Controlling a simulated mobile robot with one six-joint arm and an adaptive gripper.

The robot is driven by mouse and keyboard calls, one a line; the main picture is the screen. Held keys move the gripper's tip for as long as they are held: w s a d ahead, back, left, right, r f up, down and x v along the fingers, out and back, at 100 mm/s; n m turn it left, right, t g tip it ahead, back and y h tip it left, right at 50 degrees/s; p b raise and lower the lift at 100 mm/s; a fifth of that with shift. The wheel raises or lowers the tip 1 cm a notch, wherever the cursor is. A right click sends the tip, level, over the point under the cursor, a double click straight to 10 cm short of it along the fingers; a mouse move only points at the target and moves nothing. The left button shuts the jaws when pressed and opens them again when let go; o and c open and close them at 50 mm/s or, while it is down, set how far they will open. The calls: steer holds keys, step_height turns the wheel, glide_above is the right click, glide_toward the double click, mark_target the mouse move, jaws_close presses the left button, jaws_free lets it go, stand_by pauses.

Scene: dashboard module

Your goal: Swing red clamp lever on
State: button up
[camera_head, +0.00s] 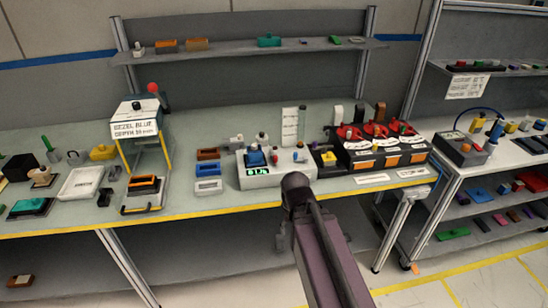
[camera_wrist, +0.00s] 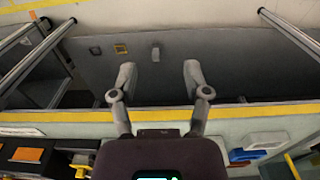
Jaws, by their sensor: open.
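The white module (camera_head: 290,177) with a lit green display stands near the front edge of the bench in the head view. A small red part (camera_head: 275,159) on its top may be the red clamp lever; it is too small to tell its position. Several red parts (camera_head: 375,130) also sit on the dark box to its right. My gripper (camera_wrist: 158,78) is open and empty in the wrist view, its two fingers spread apart near the yellow bench edge. It touches nothing visible.
The dark box with orange fronts (camera_head: 391,161) stands right of the module. Brown, blue and white trays (camera_head: 208,170) lie left of it. A yellow-framed stand (camera_head: 167,150) is farther left. The yellow bench edge (camera_head: 210,212) runs along the front. A shelf (camera_head: 230,50) spans the back.

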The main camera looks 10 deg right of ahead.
mark_target(275, 156)
steer(key=w+r+m+p, duration=0.5)
steer(key=w+r+p, duration=0.4)
steer(key=w, duration=0.5)
steer(key=w+r+m+p, duration=0.5)
steer(key=w+r+p, duration=0.5)
steer(key=w, duration=0.5)
steer(key=shift+d+r+m, duration=0.25)
steer(key=shift+r+m, duration=0.15)
steer(key=shift+s+f, duration=0.1)
step_height(275, 156, down, 14)
steer(key=b, duration=1.3)
steer(key=shift+r, duration=0.2)
jaws_close()
